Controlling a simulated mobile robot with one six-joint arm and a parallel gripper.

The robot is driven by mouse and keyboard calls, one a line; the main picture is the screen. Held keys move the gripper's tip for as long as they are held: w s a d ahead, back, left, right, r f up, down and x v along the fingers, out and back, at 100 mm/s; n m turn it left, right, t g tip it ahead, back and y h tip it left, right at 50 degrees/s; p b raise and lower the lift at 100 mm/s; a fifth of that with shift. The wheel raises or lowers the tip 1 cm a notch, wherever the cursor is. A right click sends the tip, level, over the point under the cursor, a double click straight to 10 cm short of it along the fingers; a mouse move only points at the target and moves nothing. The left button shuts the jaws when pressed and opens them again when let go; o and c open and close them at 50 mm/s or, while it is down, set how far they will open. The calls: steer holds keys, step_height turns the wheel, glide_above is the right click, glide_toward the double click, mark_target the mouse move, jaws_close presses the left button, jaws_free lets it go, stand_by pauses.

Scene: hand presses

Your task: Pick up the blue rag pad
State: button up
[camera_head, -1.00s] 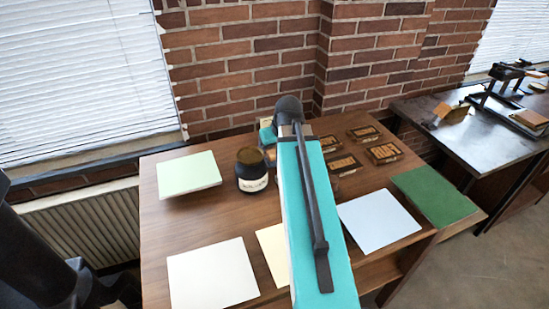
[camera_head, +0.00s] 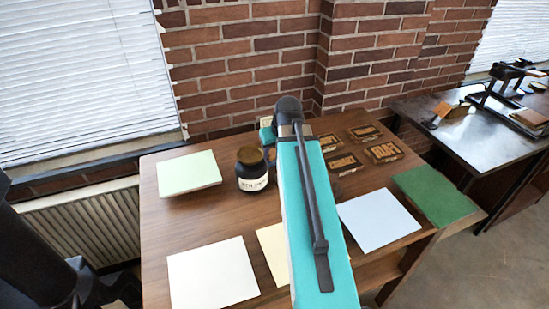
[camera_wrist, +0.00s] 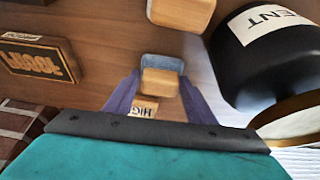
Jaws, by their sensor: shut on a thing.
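The blue rag pad (camera_wrist: 161,63) shows in the middle of the wrist view, a small blue pad with a pale wooden block on it. My gripper (camera_wrist: 160,78) has one finger on each side of the pad and is shut on it. The pad's lower part and its contact with the table cannot be made out. In the head view my teal arm hides the pad and the fingers.
A dark labelled jar (camera_head: 252,169) stands close by; it fills the right of the wrist view (camera_wrist: 265,60). Another wooden block (camera_wrist: 181,11) lies above the pad in that view. Lettered blocks (camera_head: 383,151) lie right of my arm. Paper stacks (camera_head: 212,272) cover the table front.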

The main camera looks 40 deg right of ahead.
mark_target(275, 151)
steer(key=shift+r, duration=0.15)
steer(key=shift+r+b, duration=0.6)
steer(key=shift+r, duration=4.25)
